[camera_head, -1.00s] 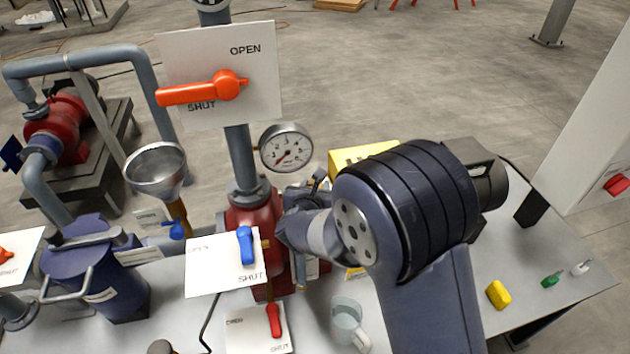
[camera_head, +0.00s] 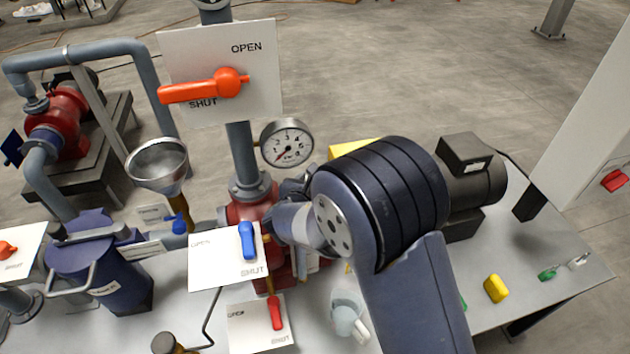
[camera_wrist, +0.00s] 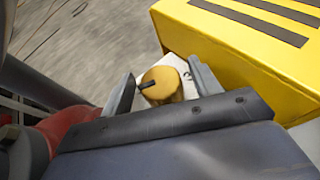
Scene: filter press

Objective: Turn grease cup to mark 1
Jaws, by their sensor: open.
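The grease cup (camera_wrist: 162,86) is a round, yellow-brown cap with a dark pointer on its top, seen in the wrist view. It sits in front of a pale plate (camera_wrist: 178,64) whose marks I cannot read. My gripper (camera_wrist: 160,84) is open, with one finger at each side of the cup. I cannot tell whether either finger touches it. In the head view my arm hides the cup, and the fingertips do not show clearly.
A yellow box (camera_wrist: 240,45) with dark stripes stands close on the right in the wrist view. A red pump body (camera_head: 250,212), a pressure gauge (camera_head: 287,142) and a blue-handled valve plate (camera_head: 225,262) stand close to my arm. A clear mug (camera_head: 346,312) stands below.

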